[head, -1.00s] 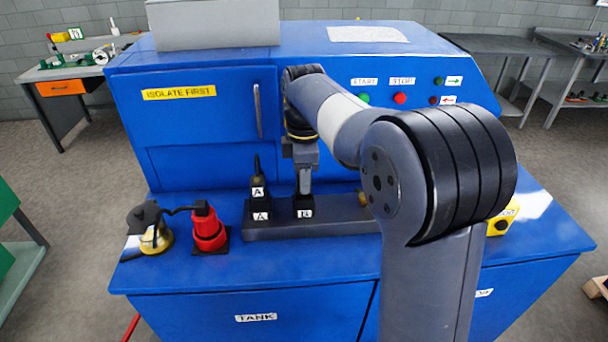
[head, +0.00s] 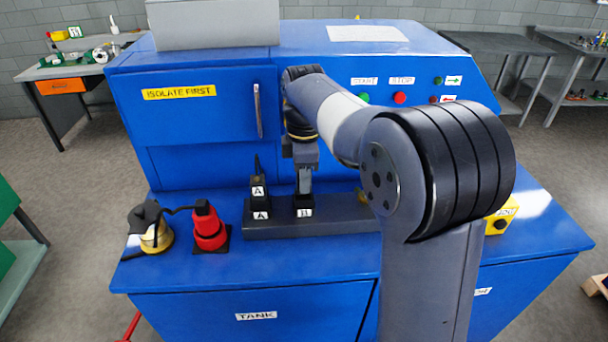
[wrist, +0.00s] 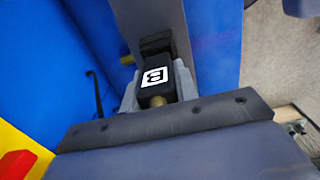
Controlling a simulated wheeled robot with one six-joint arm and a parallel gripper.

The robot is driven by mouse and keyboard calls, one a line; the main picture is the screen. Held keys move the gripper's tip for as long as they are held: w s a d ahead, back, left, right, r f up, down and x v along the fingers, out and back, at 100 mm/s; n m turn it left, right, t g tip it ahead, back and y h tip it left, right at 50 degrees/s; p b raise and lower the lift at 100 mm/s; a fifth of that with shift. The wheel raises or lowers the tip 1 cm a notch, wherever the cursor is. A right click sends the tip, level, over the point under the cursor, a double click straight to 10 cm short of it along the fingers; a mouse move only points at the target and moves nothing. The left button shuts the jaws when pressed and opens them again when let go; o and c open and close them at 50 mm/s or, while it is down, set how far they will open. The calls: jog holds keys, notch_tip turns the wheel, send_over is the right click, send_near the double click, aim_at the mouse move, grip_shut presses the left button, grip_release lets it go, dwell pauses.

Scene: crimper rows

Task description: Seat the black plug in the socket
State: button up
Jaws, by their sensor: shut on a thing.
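My gripper (head: 304,185) points down over the dark socket block marked B (head: 304,203) on the grey strip (head: 320,229). In the wrist view the jaws (wrist: 157,92) are shut on a black plug with a white B label (wrist: 155,77). A small brass round part shows just below the label. In the head view the jaws hide most of the plug, and I cannot tell how deep it sits. Left of it, another black plug marked A (head: 258,187) stands upright at the place marked A.
A red connector (head: 208,230) on a black base and a brass-coloured fitting with a black top (head: 155,236) stand to the left. The blue machine front (head: 200,125) rises behind. A yellow box (head: 500,220) is at the right. The bench front is clear.

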jog(key=shift+f+b, duration=0.35)
jog(key=shift+f, duration=0.85)
dwell(0.4)
jog(key=o, duration=1.2)
jog(key=shift+c, duration=0.2)
notch_tip(320, 180, up, 11)
jog(key=shift+f+b, duration=0.15)
jog(key=shift+b, duration=0.15)
jog(key=shift+f, duration=0.1)
